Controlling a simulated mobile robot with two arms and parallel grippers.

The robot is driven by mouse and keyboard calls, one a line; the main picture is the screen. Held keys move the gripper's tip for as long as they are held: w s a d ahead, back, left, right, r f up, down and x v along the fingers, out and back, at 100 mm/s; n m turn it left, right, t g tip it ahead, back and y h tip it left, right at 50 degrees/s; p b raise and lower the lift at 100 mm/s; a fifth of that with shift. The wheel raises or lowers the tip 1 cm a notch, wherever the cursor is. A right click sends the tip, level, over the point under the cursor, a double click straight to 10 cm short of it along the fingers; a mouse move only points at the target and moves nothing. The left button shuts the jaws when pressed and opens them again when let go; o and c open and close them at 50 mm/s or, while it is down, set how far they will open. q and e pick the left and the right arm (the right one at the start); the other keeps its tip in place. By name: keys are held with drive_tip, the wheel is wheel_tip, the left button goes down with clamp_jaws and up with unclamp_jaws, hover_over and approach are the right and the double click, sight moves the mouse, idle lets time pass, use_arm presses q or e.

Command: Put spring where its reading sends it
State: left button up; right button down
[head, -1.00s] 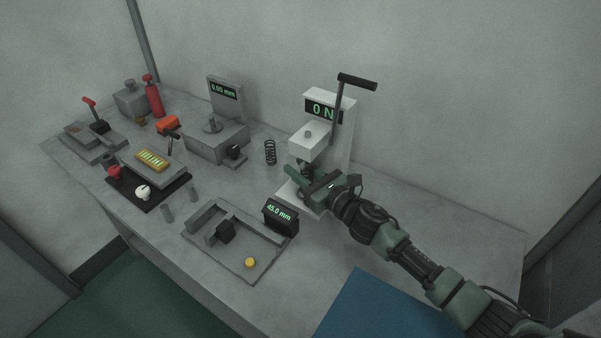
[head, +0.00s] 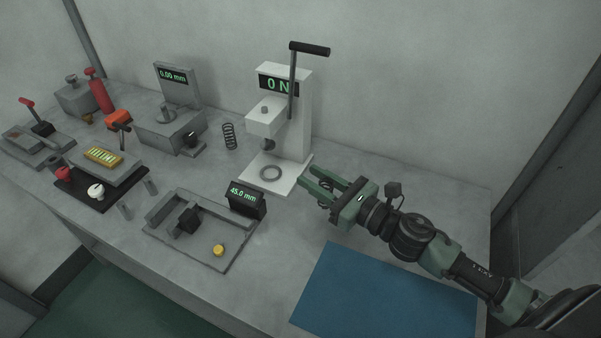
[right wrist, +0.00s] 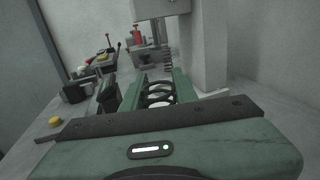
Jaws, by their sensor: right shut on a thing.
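My right gripper (head: 309,177) is shut on a dark coil spring (right wrist: 158,95), whose rings show between the green fingers in the right wrist view. It holds the spring just right of the white press (head: 295,115), apart from it. The press display (head: 279,84) reads 0 N, its lever is up, and a grey ring (head: 271,173) marks its empty base. Another dark spring (head: 229,136) stands upright on the bench left of the press. My left gripper is not in view.
A blue mat (head: 385,295) lies at the front right. A grey fixture tray (head: 160,240) has a 45.0 mm display (head: 247,198) and a yellow button. A 0.00 mm gauge (head: 172,130) stands behind. A red-handled fixture, weight and red bottle (head: 100,92) are at left.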

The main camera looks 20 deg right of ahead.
drive_tip(key=shift+s+d, duration=0.25)
drive_tip(key=shift+s, duration=0.2)
drive_tip(key=s+a+h, duration=0.1)
drive_tip(key=s, duration=0.1)
drive_tip(key=s+a+m+t+h+p, duration=0.1)
drive_tip(key=s, duration=0.1)
drive_tip(key=s+a+m, duration=0.1)
drive_tip(key=s+a, duration=0.1)
drive_tip(key=shift+s+f+h+p, duration=0.25)
drive_tip(key=shift+s+h+p, duration=0.1)
drive_tip(key=shift+s+h, duration=0.05)
drive_tip(key=s+d+r+m+t+h+p, duration=0.1)
drive_tip(key=s+d+r+m+h, duration=0.1)
drive_tip(key=s+r+m+h, duration=0.2)
drive_tip(key=s+h, duration=0.2)
drive_tip(key=shift+s+r, duration=0.15)
drive_tip(key=shift+s, duration=0.2)
drive_tip(key=shift+r+p, duration=0.1)
drive_tip(key=shift+p, duration=0.25)
